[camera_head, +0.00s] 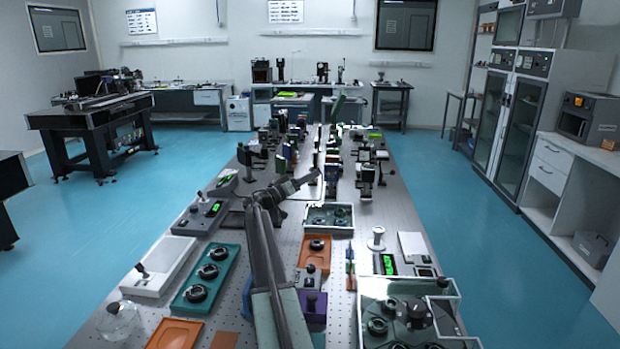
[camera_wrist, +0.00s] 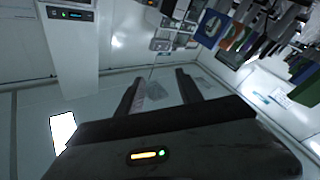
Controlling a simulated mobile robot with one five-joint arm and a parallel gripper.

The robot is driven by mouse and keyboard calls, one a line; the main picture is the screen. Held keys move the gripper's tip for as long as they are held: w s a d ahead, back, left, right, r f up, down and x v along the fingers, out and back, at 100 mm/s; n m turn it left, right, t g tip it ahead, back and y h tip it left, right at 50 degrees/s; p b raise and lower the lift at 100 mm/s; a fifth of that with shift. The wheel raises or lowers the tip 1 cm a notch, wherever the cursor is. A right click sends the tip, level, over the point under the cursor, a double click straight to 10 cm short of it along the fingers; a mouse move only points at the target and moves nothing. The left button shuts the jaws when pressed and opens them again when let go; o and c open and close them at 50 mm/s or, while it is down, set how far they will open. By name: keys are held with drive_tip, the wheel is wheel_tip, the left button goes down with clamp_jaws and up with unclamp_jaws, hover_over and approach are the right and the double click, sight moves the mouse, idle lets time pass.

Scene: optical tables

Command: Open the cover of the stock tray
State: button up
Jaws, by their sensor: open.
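Two white-rimmed trays with dark round parts inside could be the stock tray, and I cannot tell which. A large tray (camera_head: 451,325) sits at the near right of the long table, with a dark knob (camera_head: 415,312) over it; its top looks like a clear cover lying flat. A smaller tray (camera_head: 329,228) sits mid-table, and whether it is covered is unclear. My arm rises from the near edge and bends forward. My gripper (camera_head: 316,177) is beyond the smaller tray and above the table. In the wrist view my gripper (camera_wrist: 158,82) is open and empty between its fingers.
A white knobbed post (camera_head: 376,239) and a green-lit meter (camera_head: 386,264) stand right. Dense optics fill the far table. Blue floor is clear both sides.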

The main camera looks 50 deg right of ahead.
drive_tip(key=s+a+r+p, duration=0.2)
drive_tip(key=s+a+r, duration=0.1)
drive_tip(key=s+a, duration=0.7)
drive_tip(key=shift+a+r, duration=0.4)
drive_tip(key=shift+a, duration=0.8)
drive_tip(key=shift+s+p, duration=0.1)
drive_tip(key=shift+p, duration=0.2)
